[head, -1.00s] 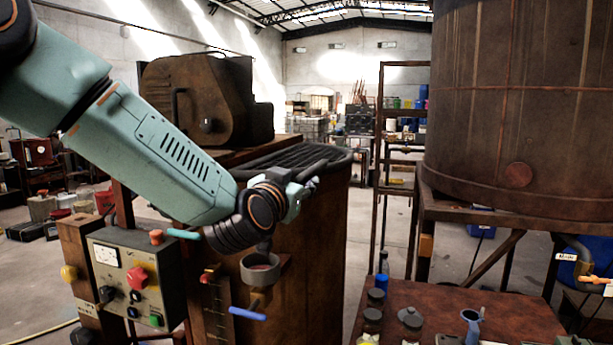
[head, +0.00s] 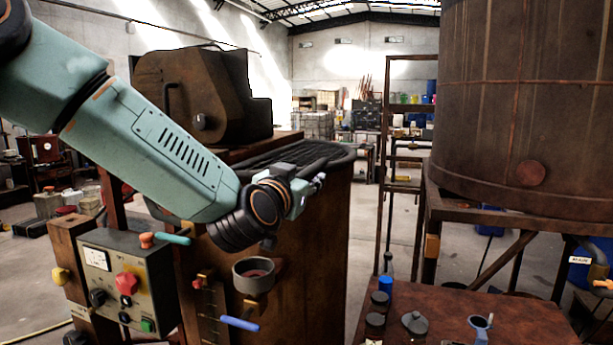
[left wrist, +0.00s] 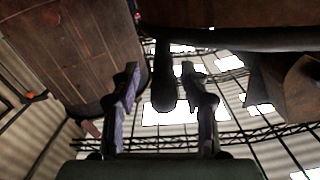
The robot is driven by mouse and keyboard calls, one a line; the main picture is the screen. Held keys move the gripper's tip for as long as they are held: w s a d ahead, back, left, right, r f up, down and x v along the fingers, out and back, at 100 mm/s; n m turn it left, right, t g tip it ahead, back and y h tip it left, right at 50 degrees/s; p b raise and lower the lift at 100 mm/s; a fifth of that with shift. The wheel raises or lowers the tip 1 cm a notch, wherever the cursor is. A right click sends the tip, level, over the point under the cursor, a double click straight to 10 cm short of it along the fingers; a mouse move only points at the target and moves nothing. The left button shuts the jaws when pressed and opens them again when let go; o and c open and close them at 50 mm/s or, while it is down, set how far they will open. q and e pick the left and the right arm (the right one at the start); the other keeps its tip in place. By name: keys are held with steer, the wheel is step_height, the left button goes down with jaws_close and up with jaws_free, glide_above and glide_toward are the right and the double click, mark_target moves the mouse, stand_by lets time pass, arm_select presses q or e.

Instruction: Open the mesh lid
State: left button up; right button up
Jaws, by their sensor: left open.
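The mesh lid (head: 285,154) is dark and ribbed and lies flat, shut on top of the rusty brown vat (head: 322,235). My left gripper (head: 318,181) is at the lid's near right rim, in front of the vat's upper wall. In the left wrist view its two fingers (left wrist: 165,100) are apart, with a dark bar (left wrist: 164,88), seemingly the lid's handle, showing in the gap between them. I cannot tell whether they touch it. The lid's dark rim (left wrist: 235,40) crosses above the fingers there. My left forearm hides part of the lid's near left side. My right gripper is not in view.
A rusty motor housing (head: 195,95) stands behind the lid at the left. A control box (head: 125,280) with a red button and a cup-like fitting (head: 253,281) are below my arm. A brown table (head: 470,305) with small vessels and a large tank (head: 530,100) are at the right.

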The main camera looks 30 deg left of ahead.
arm_select(q)
steer(key=shift+s+a+r, duration=0.1)
steer(key=shift+s+a, duration=0.05)
steer(key=shift+w+a+f, duration=0.25)
steer(key=shift+w, duration=0.15)
steer(key=shift+d+r, duration=0.1)
steer(key=shift+d, duration=0.15)
steer(key=c, duration=0.3)
steer(key=shift+s+r, duration=0.15)
steer(key=shift+s, duration=0.25)
steer(key=c, duration=0.3)
jaws_close()
